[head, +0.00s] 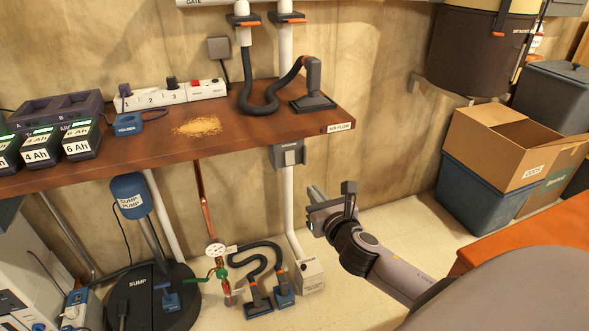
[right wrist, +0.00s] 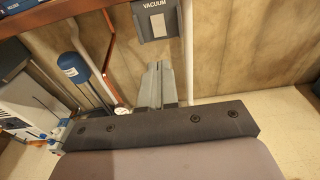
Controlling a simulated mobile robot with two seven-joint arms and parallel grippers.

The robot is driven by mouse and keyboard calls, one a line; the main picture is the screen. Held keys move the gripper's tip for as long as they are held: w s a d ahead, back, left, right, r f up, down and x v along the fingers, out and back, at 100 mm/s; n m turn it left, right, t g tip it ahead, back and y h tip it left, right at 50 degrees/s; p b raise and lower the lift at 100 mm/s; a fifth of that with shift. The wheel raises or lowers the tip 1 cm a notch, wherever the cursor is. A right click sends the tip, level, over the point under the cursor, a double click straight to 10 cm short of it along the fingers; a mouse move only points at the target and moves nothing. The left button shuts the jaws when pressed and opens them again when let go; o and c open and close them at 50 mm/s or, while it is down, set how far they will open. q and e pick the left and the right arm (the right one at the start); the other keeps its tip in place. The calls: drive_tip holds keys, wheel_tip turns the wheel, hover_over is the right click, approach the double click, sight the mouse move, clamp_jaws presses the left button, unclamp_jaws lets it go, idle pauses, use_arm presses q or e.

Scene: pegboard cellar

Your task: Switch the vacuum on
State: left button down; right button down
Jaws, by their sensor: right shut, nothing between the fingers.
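A grey box labelled VACUUM (head: 287,154) is fixed under the right part of the bench's front edge, on a white pipe. My left gripper is not in view.
The wooden bench (head: 232,120) holds a black hose (head: 262,106), a sawdust pile (head: 197,126), a power strip (head: 205,89) and batteries (head: 41,147). A sump pump (head: 129,197), hoses and a white box (head: 309,276) stand below. Cardboard boxes (head: 498,143) stand right. Wall beside the bench is clear.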

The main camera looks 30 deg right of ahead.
sight(290, 163)
drive_tip(key=b+x, duration=0.2)
drive_tip(key=x, duration=1.1)
drive_tip(key=shift+w+f, duration=0.1)
drive_tip(key=shift+w, duration=0.25)
